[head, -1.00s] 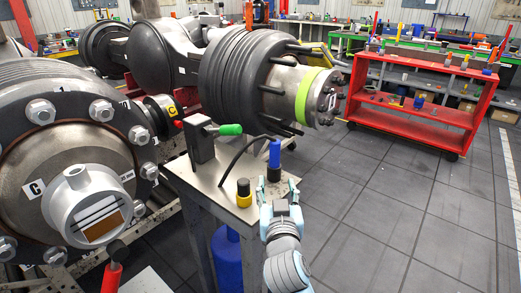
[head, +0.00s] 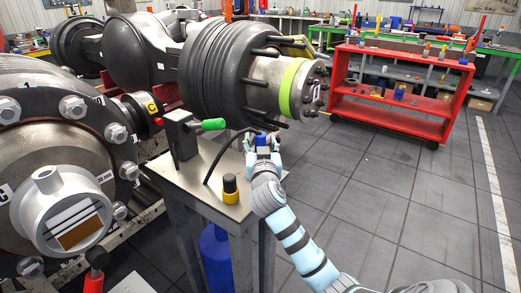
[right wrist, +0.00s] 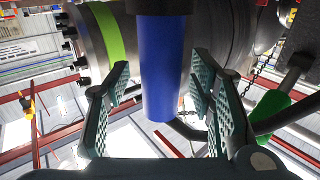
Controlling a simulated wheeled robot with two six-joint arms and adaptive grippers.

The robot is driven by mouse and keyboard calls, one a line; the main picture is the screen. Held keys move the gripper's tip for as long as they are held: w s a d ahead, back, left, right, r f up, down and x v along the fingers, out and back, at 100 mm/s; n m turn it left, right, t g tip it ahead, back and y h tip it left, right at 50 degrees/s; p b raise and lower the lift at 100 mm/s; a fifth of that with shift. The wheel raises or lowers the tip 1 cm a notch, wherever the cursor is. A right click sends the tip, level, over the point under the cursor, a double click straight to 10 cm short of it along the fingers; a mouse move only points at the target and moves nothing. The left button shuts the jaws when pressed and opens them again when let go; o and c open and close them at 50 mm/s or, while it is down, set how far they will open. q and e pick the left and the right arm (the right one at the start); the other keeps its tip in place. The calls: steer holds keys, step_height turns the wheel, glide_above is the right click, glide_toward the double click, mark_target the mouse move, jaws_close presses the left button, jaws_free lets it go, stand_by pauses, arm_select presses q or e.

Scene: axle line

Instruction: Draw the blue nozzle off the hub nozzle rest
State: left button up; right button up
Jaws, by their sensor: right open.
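The blue nozzle (head: 262,140) stands at the right edge of the small steel bench, with my right gripper (head: 262,147) around it. In the right wrist view the blue nozzle (right wrist: 168,70) is between the two green-grey finger pads of my right gripper (right wrist: 161,85). Gaps show on both sides, so the fingers are open and not gripping it. A dark band meets the nozzle at the top of that view. The hub nozzle rest is hidden behind the gripper in the head view. My left gripper is not in view.
The bench (head: 205,185) also carries a yellow-and-black cylinder (head: 230,190), a green-handled clamp (head: 212,125) and a curved black hose (head: 222,152). The large axle hub (head: 275,85) with protruding studs is close behind. Open floor lies to the right, before a red shelf cart (head: 390,112).

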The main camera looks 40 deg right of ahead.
steer(key=shift+a, duration=0.1)
jaws_close()
steer(key=shift+r, duration=0.1)
step_height(320, 180, up, 20)
steer(key=p, duration=0.5)
stand_by(0.4)
